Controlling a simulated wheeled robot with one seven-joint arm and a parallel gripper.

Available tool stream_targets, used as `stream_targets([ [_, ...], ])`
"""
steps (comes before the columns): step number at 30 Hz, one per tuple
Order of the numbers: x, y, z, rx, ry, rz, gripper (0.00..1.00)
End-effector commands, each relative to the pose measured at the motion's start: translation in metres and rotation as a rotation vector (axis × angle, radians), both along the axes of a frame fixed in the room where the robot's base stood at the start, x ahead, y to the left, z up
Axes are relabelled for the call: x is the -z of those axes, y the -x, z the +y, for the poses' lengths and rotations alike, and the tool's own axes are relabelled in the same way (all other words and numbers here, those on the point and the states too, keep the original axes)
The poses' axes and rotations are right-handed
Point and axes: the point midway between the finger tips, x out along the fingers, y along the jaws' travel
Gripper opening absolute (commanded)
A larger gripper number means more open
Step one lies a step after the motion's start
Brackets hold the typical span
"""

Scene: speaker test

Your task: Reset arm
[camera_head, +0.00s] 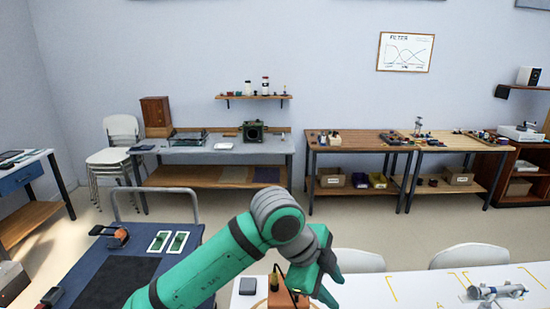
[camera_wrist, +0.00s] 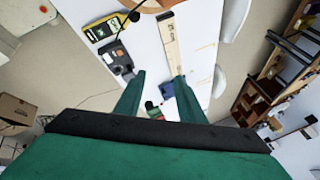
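My gripper (camera_head: 330,283) is at the end of my green arm, at the bottom middle of the head view, above the left end of a white table (camera_head: 385,290). In the wrist view its two green fingers (camera_wrist: 159,75) stand apart with nothing held between them. The white table (camera_wrist: 203,50) shows below and beyond the fingers. My arm hides part of the table's left end in the head view.
An orange-brown device (camera_head: 288,293) and a dark block (camera_head: 248,285) are close beside my gripper. A grey device (camera_wrist: 116,56) and a pale strip (camera_wrist: 170,45) lie on the table. A blue cart (camera_head: 190,240) stands left; white chairs (camera_head: 470,255) stand behind the table.

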Motion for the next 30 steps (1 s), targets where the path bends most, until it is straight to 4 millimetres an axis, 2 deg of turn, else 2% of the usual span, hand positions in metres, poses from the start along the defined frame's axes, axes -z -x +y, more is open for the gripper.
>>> stream_targets([
  [1,0.002,-0.001,-0.016,-0.008,0.072,-0.003,0.36],
  [6,-0.003,-0.011,-0.058,-0.067,0.297,-0.023,0.36],
  [15,-0.015,-0.024,-0.109,-0.207,0.677,-0.014,0.36],
  [22,-0.018,-0.035,-0.124,-0.352,0.94,0.018,0.36],
  [30,-0.002,-0.045,-0.115,-0.565,1.202,0.062,0.36],
])
